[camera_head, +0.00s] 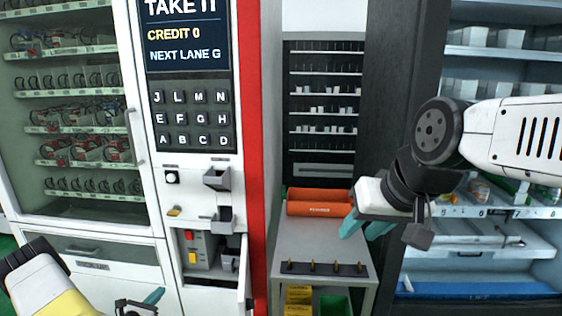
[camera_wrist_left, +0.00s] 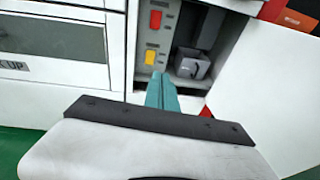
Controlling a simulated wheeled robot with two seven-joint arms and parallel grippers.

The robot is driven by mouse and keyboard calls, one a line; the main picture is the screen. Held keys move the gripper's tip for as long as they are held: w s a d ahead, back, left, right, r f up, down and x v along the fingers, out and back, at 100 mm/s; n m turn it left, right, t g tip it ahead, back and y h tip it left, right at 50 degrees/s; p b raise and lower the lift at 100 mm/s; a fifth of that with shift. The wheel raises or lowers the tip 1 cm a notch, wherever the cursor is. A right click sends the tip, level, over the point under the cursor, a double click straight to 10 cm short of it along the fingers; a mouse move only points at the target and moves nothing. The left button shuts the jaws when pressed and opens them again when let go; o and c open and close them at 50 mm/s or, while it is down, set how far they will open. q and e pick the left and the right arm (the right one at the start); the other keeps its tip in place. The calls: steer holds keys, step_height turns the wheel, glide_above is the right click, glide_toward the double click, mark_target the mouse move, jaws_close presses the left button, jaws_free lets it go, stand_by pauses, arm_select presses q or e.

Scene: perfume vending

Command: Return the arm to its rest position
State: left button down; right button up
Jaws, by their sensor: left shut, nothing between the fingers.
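My left gripper (camera_head: 153,296) is at the bottom of the head view, low in front of the vending machine (camera_head: 150,215). In the left wrist view its teal fingers (camera_wrist_left: 161,92) are together and empty. They point toward an open compartment (camera_wrist_left: 190,45) with a red switch, a yellow switch and a small grey cup. My right gripper (camera_head: 366,228) hangs at the right over the side table (camera_head: 318,245), with its teal fingers apart and nothing seen between them.
The compartment's small door (camera_head: 243,280) stands open beside the red strip. An orange case (camera_head: 318,203) lies on the table, with a dark strip of pegs (camera_head: 323,269) at its front. Lit shelves (camera_head: 500,55) stand at the right. Green floor shows at the lower left.

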arm_select(q)
steer(key=w+d+r+m+g+h, duration=0.1)
steer(key=d+r+m+g+h, duration=0.3)
steer(key=d+r+m, duration=0.65)
steer(key=w+d+r+m+g+h, duration=0.1)
steer(key=d+r+m+g+h, duration=0.3)
steer(key=d+r, duration=0.75)
steer(key=s+d+r+m+g, duration=0.2)
steer(key=s+d+r+m, duration=0.15)
steer(key=r, duration=0.35)
steer(key=s+d+r+m+g, duration=0.25)
steer(key=s+r+m, duration=0.2)
steer(key=r, duration=0.35)
steer(key=s+r+m+t+y, duration=0.1)
steer(key=s+r+m+y, duration=0.2)
steer(key=s, duration=0.4)
steer(key=s+r+m+t+y, duration=0.1)
steer(key=s+r+m+y, duration=0.1)
steer(key=s+r+m, duration=0.2)
steer(key=s+d+r+m+t+y, duration=0.1)
steer(key=s+r+m+y, duration=0.2)
steer(key=s, duration=0.7)
steer(key=shift+r+m+y, duration=0.3)
steer(key=shift+r+m, duration=0.05)
steer(key=shift+m, duration=0.5)
steer(key=shift+d, duration=0.1)
